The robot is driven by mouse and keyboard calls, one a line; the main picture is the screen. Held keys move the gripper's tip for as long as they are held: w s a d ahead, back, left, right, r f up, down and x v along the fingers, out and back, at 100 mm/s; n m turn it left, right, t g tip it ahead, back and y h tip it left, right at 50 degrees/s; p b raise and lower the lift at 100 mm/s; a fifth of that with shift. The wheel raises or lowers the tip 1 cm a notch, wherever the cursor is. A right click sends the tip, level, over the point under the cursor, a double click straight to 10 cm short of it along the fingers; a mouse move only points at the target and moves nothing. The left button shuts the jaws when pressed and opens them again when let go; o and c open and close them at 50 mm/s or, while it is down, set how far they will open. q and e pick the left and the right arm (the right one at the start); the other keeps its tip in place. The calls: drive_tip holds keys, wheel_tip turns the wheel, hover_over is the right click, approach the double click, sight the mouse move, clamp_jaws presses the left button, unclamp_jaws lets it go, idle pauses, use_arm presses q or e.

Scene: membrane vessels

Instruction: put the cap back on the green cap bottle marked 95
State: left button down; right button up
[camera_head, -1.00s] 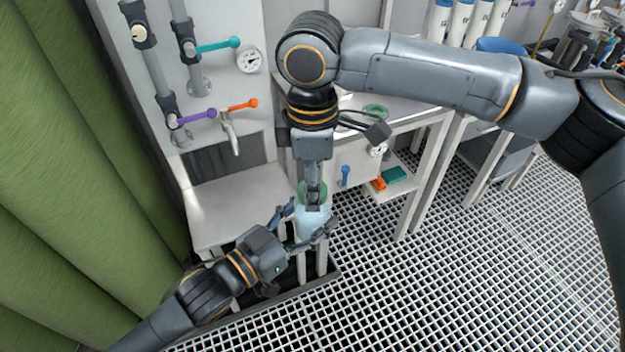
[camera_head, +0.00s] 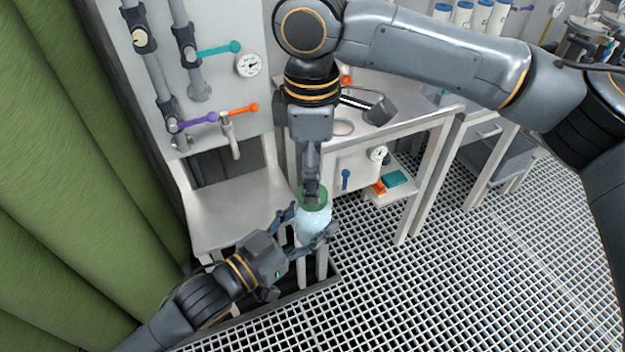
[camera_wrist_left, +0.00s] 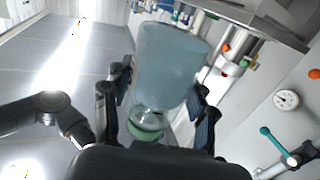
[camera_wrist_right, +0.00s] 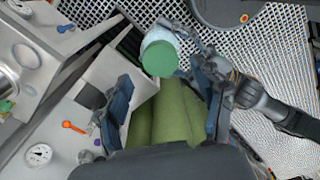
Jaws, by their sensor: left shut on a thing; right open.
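A pale blue bottle (camera_head: 313,222) with a green cap (camera_head: 311,200) on its top is held upright in my left gripper (camera_head: 308,232). The left gripper is shut around the bottle's body. The left wrist view shows the bottle (camera_wrist_left: 168,68) between the fingers, with green at its neck end (camera_wrist_left: 146,131). My right gripper (camera_head: 312,192) points down just above the cap. The right wrist view shows the green cap (camera_wrist_right: 160,58) beyond the open, empty fingers (camera_wrist_right: 168,100), apart from them. No number can be read on the bottle.
A grey seat-like shelf (camera_head: 240,208) stands left of the bottle. A wall panel with pipes and coloured valve levers (camera_head: 218,48) is at the back left. Open grating floor (camera_head: 430,290) lies to the right.

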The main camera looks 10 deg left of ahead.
sight(313, 217)
drive_tip(key=shift+r, duration=0.25)
drive_tip(key=shift+r, duration=0.1)
drive_tip(key=shift+c, duration=0.3)
wheel_tip(313, 217, up, 3)
drive_tip(key=shift+s+r+n, duration=0.1)
drive_tip(key=shift+r+n, duration=0.1)
drive_tip(key=shift+n, duration=0.2)
drive_tip(key=shift+f, duration=0.1)
drive_tip(key=shift+f, duration=4)
